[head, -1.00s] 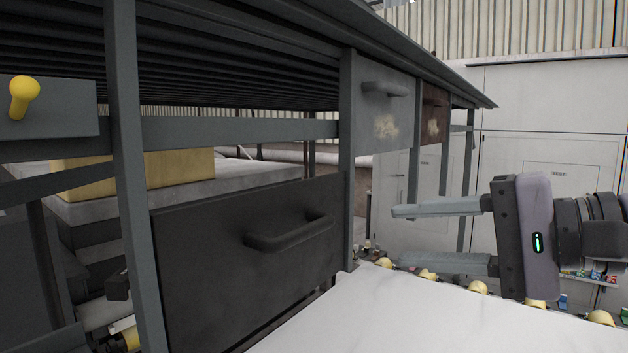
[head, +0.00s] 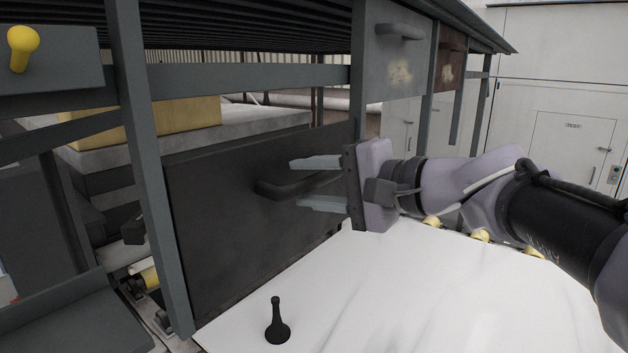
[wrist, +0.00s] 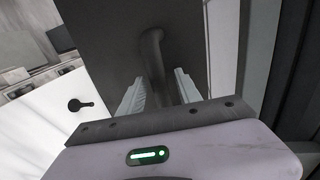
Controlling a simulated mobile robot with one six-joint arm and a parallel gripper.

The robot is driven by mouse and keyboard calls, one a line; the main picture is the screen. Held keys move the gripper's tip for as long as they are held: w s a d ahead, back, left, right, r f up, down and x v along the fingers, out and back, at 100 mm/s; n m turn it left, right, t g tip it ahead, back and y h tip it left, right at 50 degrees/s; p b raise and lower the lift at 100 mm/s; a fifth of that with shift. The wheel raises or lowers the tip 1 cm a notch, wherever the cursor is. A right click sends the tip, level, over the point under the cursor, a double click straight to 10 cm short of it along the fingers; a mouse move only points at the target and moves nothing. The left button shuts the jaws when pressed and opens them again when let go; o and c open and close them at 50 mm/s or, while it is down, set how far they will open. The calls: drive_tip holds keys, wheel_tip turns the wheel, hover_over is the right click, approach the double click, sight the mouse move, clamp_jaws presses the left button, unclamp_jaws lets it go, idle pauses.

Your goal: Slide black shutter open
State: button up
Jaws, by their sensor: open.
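The black shutter (head: 235,225) is a dark flat panel below the grey frame, with a dark bar handle (head: 280,187) on its face. In the wrist view the shutter (wrist: 115,35) fills the upper middle and its handle (wrist: 153,60) runs down between the fingers. My gripper (head: 318,182) is open, with its two pale fingers pointing left at the handle's right end. In the wrist view my gripper (wrist: 160,88) has one finger on each side of the handle. I cannot tell whether either finger touches it.
A white slab (head: 400,290) lies in front of the shutter, with a small black peg-shaped object (head: 277,322) standing on it. A grey drawer (head: 395,50) is above right. A grey upright post (head: 150,180) stands left of the shutter. A yellow block (head: 180,115) sits behind.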

clamp_jaws()
idle(1.4)
